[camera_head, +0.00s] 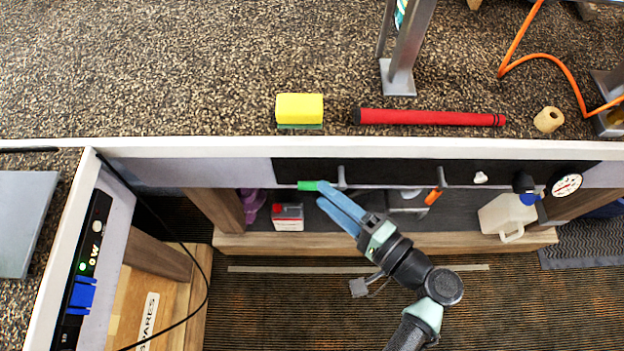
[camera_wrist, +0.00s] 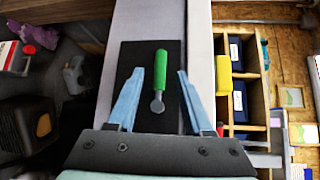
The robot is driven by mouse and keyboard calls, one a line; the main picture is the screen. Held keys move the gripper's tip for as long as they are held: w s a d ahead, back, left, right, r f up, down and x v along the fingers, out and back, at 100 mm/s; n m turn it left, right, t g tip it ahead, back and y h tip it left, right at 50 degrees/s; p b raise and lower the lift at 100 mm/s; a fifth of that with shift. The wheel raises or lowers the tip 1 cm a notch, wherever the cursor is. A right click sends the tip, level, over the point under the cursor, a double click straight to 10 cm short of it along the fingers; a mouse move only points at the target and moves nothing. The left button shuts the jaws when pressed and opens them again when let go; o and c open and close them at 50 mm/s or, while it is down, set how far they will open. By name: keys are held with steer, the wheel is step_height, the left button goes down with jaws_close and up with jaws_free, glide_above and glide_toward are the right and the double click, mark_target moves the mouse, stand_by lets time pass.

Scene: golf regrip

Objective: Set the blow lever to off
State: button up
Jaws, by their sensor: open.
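A lever with a green handle (camera_head: 307,185) sits on the dark front panel (camera_head: 390,173) under the counter edge, its handle pointing left from a grey metal pivot (camera_head: 341,177). A second lever, with an orange handle (camera_head: 433,197), sits further right and slants down. No label shows which one is the blow lever. My gripper (camera_head: 322,193) is open at the green handle. In the wrist view the green handle (camera_wrist: 161,75) lies between the two blue fingers of my gripper (camera_wrist: 160,73), with a gap on each side. Whether the fingers are level with it in depth is unclear.
On the counter are a yellow sponge (camera_head: 299,107), a red grip (camera_head: 430,117) and a tape roll (camera_head: 548,120). A red-and-white can (camera_head: 288,217) and a white jug (camera_head: 505,217) stand on the shelf below. A gauge (camera_head: 566,186) is at the right.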

mark_target(313, 184)
steer(key=shift+x, duration=2.3)
steer(key=shift+c, duration=0.2)
jaws_close()
